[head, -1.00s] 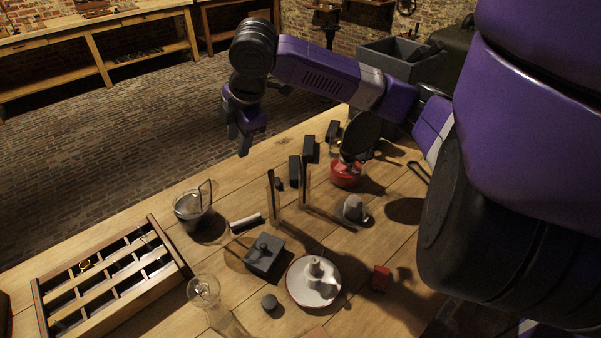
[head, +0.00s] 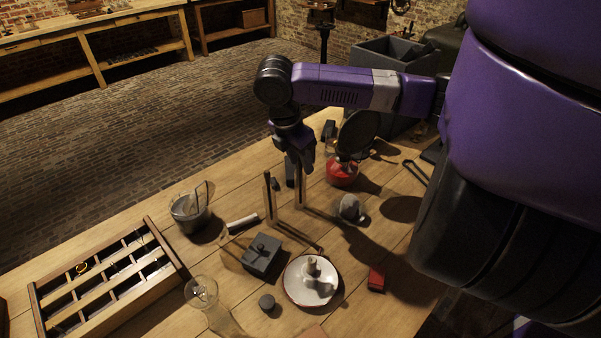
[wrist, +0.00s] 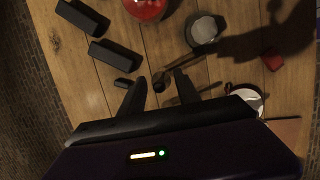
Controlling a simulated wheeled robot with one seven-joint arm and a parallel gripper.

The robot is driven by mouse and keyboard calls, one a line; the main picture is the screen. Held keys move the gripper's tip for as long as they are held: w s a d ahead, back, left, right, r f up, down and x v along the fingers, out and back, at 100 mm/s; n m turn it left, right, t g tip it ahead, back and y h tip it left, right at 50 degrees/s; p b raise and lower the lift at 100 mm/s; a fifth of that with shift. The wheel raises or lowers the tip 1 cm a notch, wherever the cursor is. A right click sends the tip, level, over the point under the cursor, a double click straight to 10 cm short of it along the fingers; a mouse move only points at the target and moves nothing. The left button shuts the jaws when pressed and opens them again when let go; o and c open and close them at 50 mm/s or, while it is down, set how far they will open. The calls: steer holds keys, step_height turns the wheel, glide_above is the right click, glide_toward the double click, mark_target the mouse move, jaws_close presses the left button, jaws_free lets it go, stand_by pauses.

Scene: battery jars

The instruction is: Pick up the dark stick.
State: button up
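My gripper (head: 299,164) hangs fingers down above the back of the workbench. In the wrist view my gripper (wrist: 159,80) has its two dark fingers apart, with nothing visibly held. A short dark piece (head: 276,184) lies on the bench just left of my gripper; it also shows in the wrist view (wrist: 122,83), left of the left finger. It may be the dark stick, but it is too small to be sure. A wooden stand with upright posts (head: 268,196) is below my gripper; part of it shows between the fingers in the wrist view.
Black blocks (wrist: 115,58) stand beyond the fingers. A red vessel (head: 342,173) and a grey rounded thing (head: 349,207) are to the right. A dark box (head: 262,253), a white dish (head: 293,292), a glass jar (head: 189,214) and a partitioned tray (head: 157,231) are nearer.

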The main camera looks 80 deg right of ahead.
steer(key=shift+f, duration=0.25)
jaws_close()
steer(key=shift+r, duration=0.1)
